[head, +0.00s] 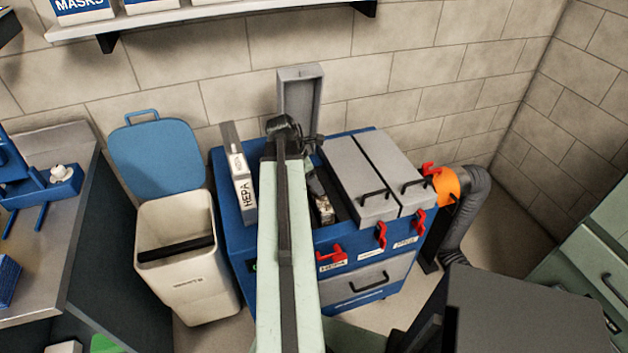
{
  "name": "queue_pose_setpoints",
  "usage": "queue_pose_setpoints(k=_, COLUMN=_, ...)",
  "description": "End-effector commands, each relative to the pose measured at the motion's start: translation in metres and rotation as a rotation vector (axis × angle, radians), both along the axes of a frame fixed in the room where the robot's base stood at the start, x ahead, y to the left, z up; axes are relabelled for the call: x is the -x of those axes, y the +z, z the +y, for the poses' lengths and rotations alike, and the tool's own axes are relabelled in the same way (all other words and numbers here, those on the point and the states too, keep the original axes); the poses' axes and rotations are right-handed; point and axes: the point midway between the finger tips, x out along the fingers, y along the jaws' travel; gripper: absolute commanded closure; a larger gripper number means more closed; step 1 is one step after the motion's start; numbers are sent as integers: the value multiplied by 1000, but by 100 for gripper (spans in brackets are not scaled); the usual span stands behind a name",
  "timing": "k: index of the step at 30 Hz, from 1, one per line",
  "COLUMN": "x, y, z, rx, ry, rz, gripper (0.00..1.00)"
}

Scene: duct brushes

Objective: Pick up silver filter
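A blue cabinet (232,236) stands against the wall with a narrow compartment open in its top. A small silvery and brown piece (324,208) shows in that opening; I cannot tell if it is the silver filter. A grey slab with a white HEPA label (240,178) stands upright on the cabinet's left side. My arm reaches over the cabinet between the slab and the opening. My gripper (316,184) points down at the opening, just above or at the silvery piece. The arm partly hides it, and its fingers and any contact are unclear.
A grey lid (300,92) stands raised behind the opening. Two grey lids with black handles (362,178) (398,168) are shut to its right. Red latches (381,236) line the front. A bin (184,275) with its blue lid open stands left; an orange-collared duct (480,205) stands right.

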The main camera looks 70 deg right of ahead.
Motion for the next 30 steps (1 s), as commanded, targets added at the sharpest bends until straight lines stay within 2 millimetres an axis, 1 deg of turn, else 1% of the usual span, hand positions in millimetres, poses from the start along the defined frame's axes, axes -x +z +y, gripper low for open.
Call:
queue_pose_setpoints(k=1, x=0, y=16, z=0, rx=1, ry=0, rz=1, gripper=100)
queue_pose_setpoints(k=20, x=-1, y=140, z=0, rx=0, ry=1, rz=1, gripper=100)
queue_pose_setpoints(k=26, x=-1, y=185, z=0, rx=1, ry=1, rz=0, gripper=100)
queue_pose_setpoints(k=30, x=-1, y=221, z=0, rx=1, ry=1, rz=0, gripper=100)
